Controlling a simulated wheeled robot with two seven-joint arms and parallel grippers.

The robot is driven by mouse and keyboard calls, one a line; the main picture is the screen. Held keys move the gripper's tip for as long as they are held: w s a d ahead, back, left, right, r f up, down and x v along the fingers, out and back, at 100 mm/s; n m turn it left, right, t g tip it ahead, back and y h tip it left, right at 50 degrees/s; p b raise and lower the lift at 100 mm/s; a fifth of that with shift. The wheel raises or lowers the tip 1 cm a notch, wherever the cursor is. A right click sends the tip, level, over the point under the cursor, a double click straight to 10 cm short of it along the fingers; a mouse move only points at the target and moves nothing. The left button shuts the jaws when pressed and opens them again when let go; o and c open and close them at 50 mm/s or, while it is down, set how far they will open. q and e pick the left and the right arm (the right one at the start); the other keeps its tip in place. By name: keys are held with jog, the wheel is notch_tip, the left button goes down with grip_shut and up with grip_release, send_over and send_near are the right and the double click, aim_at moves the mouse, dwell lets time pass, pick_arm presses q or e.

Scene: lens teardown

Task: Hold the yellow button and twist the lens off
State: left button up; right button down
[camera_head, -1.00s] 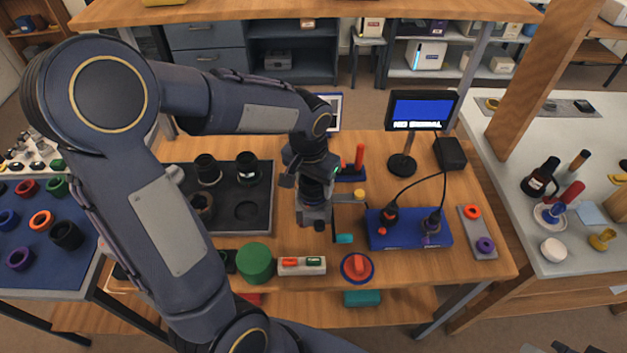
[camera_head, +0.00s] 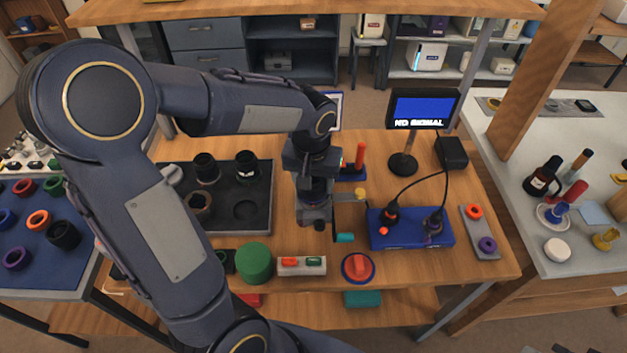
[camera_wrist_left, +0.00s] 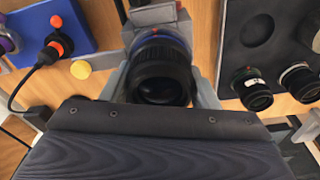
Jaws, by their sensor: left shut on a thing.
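The dark lens (camera_wrist_left: 160,75), with a blue ring, stands in a grey holder (camera_head: 313,213) near the middle of the bench. My left gripper (camera_head: 316,186) is over it from above, shut on the lens. Nothing touches the button. My right gripper is out of view.
A dark tray (camera_head: 225,225) with several lenses lies left of the holder. A blue box (camera_head: 410,233) with cables stands to the right, before a monitor (camera_head: 422,108). A green cylinder (camera_head: 254,262) and a red knob (camera_head: 358,267) line the front edge.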

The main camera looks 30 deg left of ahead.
pick_arm(q)
jog(key=shift+r+p, duration=0.85)
jog(key=shift+r, duration=0.2)
dwell(0.4)
jog(key=shift+r+p, duration=1.95)
jog(key=shift+r, duration=0.55)
